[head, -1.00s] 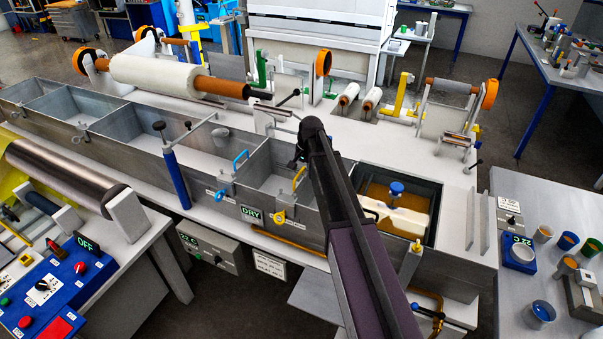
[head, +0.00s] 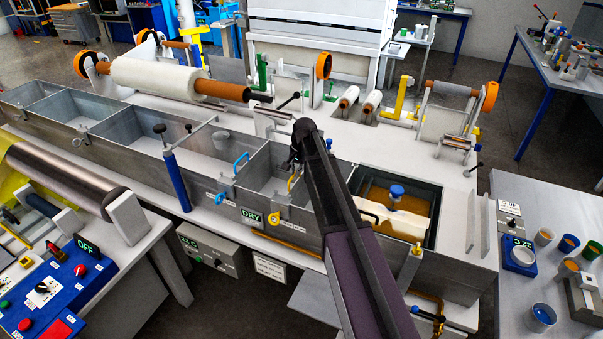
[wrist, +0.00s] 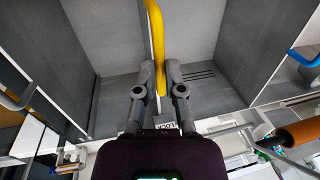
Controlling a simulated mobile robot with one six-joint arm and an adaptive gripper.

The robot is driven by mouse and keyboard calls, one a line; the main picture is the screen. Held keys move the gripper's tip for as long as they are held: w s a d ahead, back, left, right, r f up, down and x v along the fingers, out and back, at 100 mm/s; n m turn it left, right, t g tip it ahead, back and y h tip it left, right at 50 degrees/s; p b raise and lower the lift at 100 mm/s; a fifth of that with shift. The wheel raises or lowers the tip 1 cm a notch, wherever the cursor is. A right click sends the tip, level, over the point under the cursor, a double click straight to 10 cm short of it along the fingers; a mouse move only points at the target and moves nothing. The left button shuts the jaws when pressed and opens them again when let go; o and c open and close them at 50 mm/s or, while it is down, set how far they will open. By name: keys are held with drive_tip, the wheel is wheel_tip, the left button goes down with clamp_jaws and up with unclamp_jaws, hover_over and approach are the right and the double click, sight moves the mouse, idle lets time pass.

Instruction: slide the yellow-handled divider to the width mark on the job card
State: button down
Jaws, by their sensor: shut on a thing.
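The yellow-handled divider's handle (head: 290,183) stands in the long grey trough, right of a divider with a blue handle (head: 240,161). In the wrist view the yellow handle (wrist: 157,40) runs down between the fingers, with the thin divider plate edge beside it. My gripper (wrist: 160,72) is shut on this handle; in the head view my gripper (head: 296,160) is partly hidden by my own arm. A white card (head: 270,267) hangs on the trough's front, perhaps the job card; its print is too small to read.
A brown resin bath (head: 405,200) with a blue knob lies right of my arm. A blue post (head: 178,178) stands at the trough's front, left of the blue handle. A yellow ring (head: 274,219) sits on the front wall. Open trough floor lies between the two dividers.

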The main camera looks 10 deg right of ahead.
drive_tip(key=shift+w+a, duration=0.5)
drive_tip(key=shift+a, duration=0.2)
drive_tip(key=shift+w+a, duration=0.45)
drive_tip(key=shift+a, duration=0.2)
drive_tip(key=c, duration=0.7)
unclamp_jaws()
drive_tip(key=shift+w+a, duration=0.1)
